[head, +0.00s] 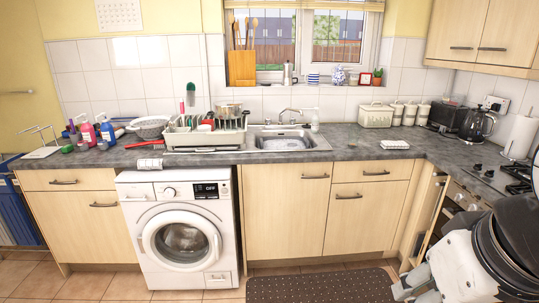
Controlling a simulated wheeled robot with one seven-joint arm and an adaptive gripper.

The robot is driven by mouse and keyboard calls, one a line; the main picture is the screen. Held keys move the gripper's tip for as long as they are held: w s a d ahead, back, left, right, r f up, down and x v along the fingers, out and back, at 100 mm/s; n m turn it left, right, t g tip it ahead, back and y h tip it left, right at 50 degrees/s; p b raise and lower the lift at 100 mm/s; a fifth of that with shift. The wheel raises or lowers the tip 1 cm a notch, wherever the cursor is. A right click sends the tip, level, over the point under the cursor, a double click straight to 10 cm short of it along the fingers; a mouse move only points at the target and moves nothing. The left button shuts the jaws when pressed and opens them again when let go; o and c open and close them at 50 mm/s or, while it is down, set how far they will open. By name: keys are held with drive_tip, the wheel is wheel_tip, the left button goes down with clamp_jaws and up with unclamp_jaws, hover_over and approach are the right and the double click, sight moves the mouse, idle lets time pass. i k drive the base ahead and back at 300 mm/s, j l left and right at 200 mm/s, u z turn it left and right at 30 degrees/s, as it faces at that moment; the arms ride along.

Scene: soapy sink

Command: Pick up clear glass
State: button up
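I cannot make out a clear glass in the head view; it may be hidden or too small to tell among the items by the sink. The metal sink (283,143) is set in the grey worktop under the window. A cream dish drainer (200,139) stands left of it, holding dishes, a pot and utensils. My white and black arm shows at the lower right, well in front of the worktop. I cannot see my gripper's fingertips.
Colored bottles (107,130) and a dark bowl (150,127) stand at the left. A bread bin (375,117), canisters, toaster and kettle (476,124) stand at the right. A washing machine (181,244) is below. The floor mat (320,287) is clear.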

sight(355, 130)
drive_tip(key=i, duration=0.75)
drive_tip(key=i+u, duration=0.1)
drive_tip(key=i, duration=0.65)
drive_tip(key=i+l, duration=1.8)
drive_tip(key=l, duration=0.15)
